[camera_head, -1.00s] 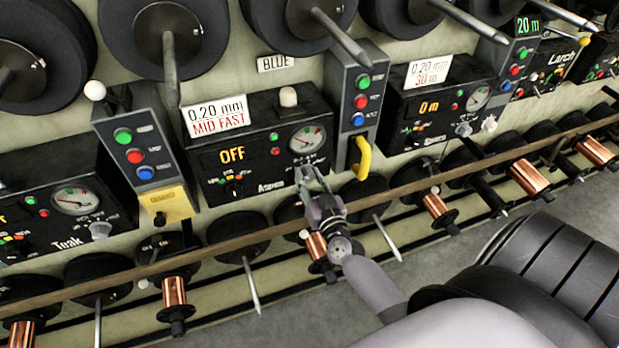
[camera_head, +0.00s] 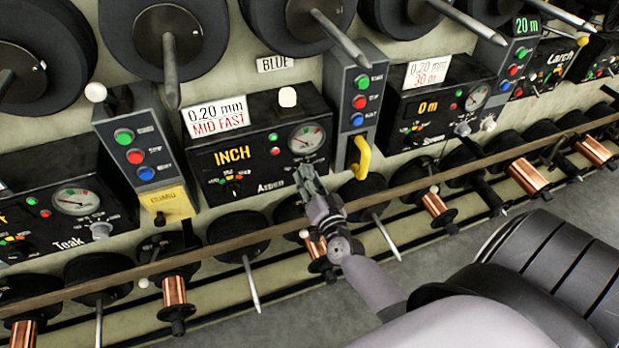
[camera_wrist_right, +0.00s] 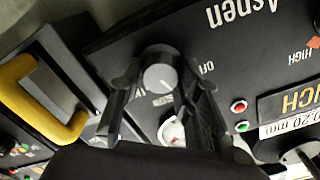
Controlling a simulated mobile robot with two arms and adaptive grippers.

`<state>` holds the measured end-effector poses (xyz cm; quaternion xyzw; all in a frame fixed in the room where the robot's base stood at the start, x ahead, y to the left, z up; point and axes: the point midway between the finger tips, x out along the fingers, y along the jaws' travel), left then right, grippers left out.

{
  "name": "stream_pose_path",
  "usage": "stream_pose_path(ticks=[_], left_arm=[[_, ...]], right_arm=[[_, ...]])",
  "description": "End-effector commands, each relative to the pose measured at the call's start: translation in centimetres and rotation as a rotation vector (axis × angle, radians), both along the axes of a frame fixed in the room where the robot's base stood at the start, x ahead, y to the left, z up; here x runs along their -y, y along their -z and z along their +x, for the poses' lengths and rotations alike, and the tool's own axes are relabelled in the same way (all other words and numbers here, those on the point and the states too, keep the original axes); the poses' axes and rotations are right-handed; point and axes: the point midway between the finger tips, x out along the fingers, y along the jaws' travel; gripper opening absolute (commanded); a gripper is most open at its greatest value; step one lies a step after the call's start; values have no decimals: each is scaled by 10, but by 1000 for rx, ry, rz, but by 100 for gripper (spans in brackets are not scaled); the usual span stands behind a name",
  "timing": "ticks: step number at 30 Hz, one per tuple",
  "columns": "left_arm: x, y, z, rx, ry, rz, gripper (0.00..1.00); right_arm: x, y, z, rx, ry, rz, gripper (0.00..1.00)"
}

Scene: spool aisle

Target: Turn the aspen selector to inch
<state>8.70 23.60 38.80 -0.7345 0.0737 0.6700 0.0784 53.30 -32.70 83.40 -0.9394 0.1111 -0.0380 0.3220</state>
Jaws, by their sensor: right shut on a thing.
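The Aspen panel (camera_head: 265,172) is a black box with an orange display (camera_head: 232,155) that reads INCH. Its selector knob (camera_wrist_right: 158,78) is round and grey-faced with a white pointer line, which points down and left in the wrist view. My right gripper (camera_head: 308,178) is at the panel's lower right. In the wrist view its fingers (camera_wrist_right: 160,88) are on both sides of the knob, shut on it. In the head view the gripper hides the knob. My left gripper is not in view.
A yellow handle (camera_head: 361,157) sticks out just right of my right gripper. A round gauge (camera_head: 307,139) is above it. A brown rail (camera_head: 205,255) runs below the panels, with spools and pins under it. The Teak panel (camera_head: 70,215) is at left.

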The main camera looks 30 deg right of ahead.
Motion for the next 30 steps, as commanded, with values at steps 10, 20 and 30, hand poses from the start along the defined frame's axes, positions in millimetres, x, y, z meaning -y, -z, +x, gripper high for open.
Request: stream_pose_path(ticks=[10, 20, 30], left_arm=[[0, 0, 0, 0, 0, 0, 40], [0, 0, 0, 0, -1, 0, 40], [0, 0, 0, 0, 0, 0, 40]], right_arm=[[1, 0, 0, 6, 1, 17, 3], [0, 0, 0, 5, 1, 16, 43], [0, 0, 0, 4, 0, 17, 51]])
